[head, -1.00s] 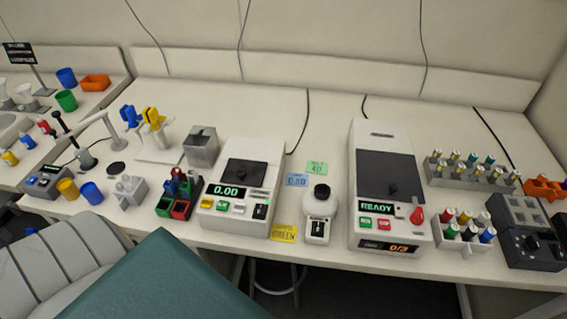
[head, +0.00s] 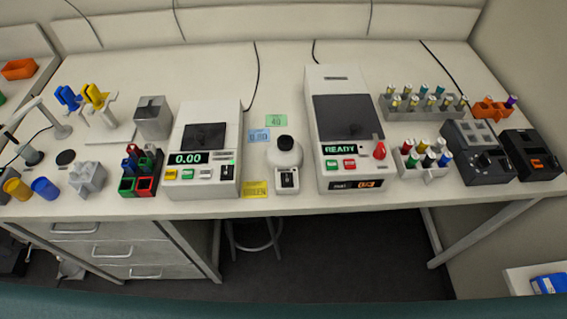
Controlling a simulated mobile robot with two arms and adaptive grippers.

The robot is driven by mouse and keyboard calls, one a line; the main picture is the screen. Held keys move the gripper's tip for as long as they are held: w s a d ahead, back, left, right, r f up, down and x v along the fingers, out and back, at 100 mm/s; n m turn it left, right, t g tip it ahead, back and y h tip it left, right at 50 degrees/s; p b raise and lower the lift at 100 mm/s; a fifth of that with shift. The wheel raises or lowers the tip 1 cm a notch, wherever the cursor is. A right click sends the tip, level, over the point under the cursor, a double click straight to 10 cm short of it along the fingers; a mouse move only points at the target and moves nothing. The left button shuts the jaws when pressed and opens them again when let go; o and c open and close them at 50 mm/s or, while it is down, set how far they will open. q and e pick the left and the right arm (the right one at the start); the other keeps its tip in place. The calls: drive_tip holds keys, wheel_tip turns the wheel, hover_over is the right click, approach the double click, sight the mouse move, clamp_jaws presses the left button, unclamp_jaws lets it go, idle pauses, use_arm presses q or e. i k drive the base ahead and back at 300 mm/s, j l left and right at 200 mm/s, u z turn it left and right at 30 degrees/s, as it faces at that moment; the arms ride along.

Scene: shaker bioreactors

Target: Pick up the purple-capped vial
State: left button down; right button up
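A small vial with a purple cap (head: 511,101) stands in the orange rack (head: 488,112) at the far right end of the bench. Its body is mostly hidden by the rack and too small to make out. Neither of my grippers shows in the head view, so I cannot see where they are relative to the vial.
Left of the orange rack is a grey rack (head: 425,112) of several vials. In front stand a dark device (head: 478,160), a black device with an orange display (head: 536,165) and a small white rack (head: 420,172). A white machine (head: 322,120) reads READY.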

sight(512, 99)
drive_tip(key=z, duration=0.45)
drive_tip(key=l+z, duration=0.15)
drive_tip(key=z, duration=0.75)
drive_tip(key=l+u, duration=0.2)
